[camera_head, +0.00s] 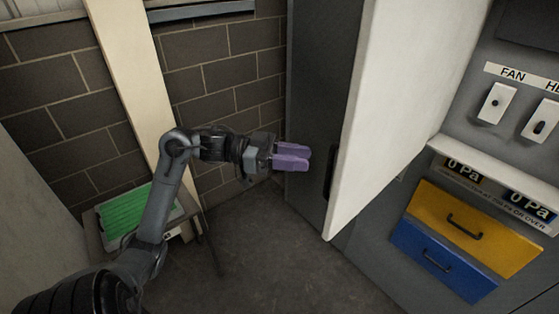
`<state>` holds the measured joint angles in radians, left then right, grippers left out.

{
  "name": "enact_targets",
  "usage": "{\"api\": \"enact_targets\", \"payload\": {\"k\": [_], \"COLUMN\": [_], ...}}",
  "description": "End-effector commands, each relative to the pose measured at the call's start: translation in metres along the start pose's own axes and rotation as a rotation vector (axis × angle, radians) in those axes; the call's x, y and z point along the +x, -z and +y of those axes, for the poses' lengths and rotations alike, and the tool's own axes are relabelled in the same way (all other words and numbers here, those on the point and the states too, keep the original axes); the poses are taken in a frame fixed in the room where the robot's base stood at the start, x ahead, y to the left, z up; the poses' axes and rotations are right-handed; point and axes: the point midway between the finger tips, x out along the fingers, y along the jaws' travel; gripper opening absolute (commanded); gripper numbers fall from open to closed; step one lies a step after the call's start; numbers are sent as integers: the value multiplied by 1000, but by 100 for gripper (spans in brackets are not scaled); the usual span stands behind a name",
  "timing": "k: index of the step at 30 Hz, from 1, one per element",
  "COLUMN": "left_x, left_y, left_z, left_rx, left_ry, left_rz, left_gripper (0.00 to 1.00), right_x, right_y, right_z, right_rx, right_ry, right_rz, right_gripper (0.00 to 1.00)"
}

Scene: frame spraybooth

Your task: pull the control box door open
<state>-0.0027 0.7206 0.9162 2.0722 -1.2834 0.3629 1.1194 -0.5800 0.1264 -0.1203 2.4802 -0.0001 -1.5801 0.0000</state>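A dark grey upright panel (315,95) stands right of the brick corner, with a dark vertical handle (330,172) near its right edge. A large white panel (400,110) stands beside it, in front of the control face; I cannot tell for sure which of the two is the control box door. My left gripper (302,157) points right with its two purple fingers close together and nothing seen between them. It is in front of the dark panel in the picture, left of the handle and apart from it. My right gripper is not in view.
The grey control face at right carries white switches (495,104), pressure displays (465,170), a yellow drawer (470,228) and a blue drawer (440,258). A small table with a green ribbed item (125,212) stands at left by a leaning board (125,60). The floor (275,265) is clear.

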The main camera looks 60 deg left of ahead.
Motion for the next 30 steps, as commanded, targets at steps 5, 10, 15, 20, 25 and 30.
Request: {"api": "enact_targets", "payload": {"k": [5,10,15,20,25,30], "left_x": [-26,-39,-42,-42,-42,-33], "left_y": [-3,-1,0,0,0,-10], "left_z": [0,0,0,0,0,-5], "left_rx": [-1,-2,-2,-2,-1,13], "left_ry": [2,1,0,0,0,30], "left_rz": [-1,-1,-1,0,0,-11], "left_gripper": [34,34,34,34,34,34], "right_x": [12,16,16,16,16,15], "right_y": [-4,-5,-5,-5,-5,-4], "right_z": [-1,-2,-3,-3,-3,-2], "right_rx": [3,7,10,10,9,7], "right_ry": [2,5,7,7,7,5], "right_rz": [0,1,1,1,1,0], "right_gripper": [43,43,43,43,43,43]}}
